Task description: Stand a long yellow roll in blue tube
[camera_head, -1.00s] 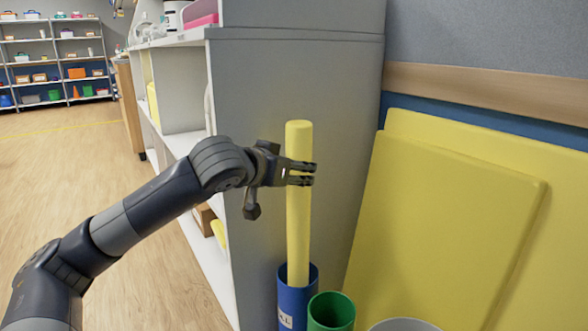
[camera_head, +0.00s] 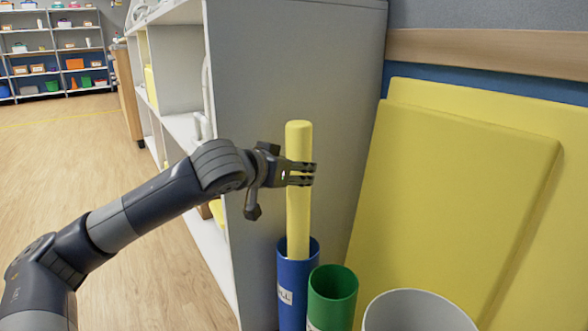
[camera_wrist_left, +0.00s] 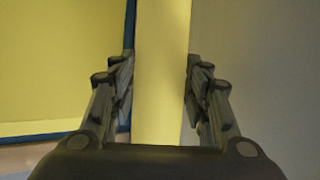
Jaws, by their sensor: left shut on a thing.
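The long yellow roll (camera_head: 298,215) stands upright in the head view, with its lower end inside the mouth of the blue tube (camera_head: 293,290). How deep it reaches inside is hidden by the tube wall. My left gripper (camera_head: 303,174) is shut on the upper part of the roll, coming from the left. In the left wrist view the roll (camera_wrist_left: 162,70) runs between the two fingers (camera_wrist_left: 160,85). The blue tube stands upright and bears a white label. My right gripper is not in view.
A green tube (camera_head: 332,298) and a white-grey bin (camera_head: 418,310) stand right of the blue tube. Yellow panels (camera_head: 450,190) lean on the wall behind. A grey shelf unit (camera_head: 285,60) stands close behind the roll. Open wooden floor (camera_head: 80,160) lies to the left.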

